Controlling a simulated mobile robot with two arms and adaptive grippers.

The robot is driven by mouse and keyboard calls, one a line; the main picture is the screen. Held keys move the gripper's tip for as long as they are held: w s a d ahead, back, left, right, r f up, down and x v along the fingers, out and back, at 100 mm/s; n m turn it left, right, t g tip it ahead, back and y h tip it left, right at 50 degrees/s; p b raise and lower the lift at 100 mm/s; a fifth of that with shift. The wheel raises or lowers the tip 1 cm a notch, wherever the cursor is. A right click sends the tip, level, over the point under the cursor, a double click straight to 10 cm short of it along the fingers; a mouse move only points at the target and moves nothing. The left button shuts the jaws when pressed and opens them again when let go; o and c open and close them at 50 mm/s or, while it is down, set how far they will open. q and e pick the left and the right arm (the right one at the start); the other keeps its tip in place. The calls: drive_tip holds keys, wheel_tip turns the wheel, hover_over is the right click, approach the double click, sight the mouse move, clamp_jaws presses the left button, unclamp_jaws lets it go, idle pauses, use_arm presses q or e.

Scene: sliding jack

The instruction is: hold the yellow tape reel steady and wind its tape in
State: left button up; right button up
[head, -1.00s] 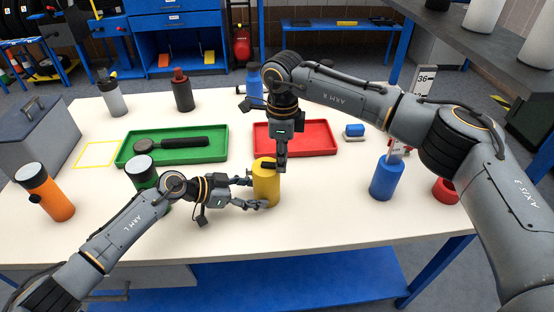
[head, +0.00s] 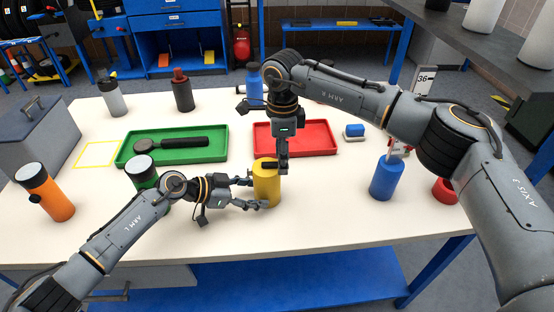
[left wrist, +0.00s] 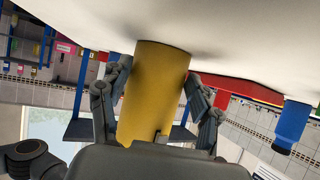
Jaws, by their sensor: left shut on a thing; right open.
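The yellow tape reel (head: 267,188) stands upright on the pale table, a little left of the head view's middle. My left gripper (head: 257,194) is shut on its side from the left. In the left wrist view the yellow reel (left wrist: 152,95) sits between the two fingers of my left gripper (left wrist: 155,100). My right gripper (head: 281,160) points down over the reel's top from above and is open. Its fingers hide part of the top, and I cannot tell whether they touch the crank there. No pulled-out tape can be made out.
A green tray (head: 125,158) with a dark-handled tool lies at the left, and a red tray (head: 328,148) behind the reel. A blue cylinder (head: 386,179) stands at the right, an orange bottle (head: 51,196) at far left. The table's front is clear.

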use_arm(q)
drive_tip(key=shift+a, duration=0.1)
use_arm(e)
drive_tip(key=shift+r, duration=3.5)
use_arm(q)
drive_tip(key=o, duration=1.1)
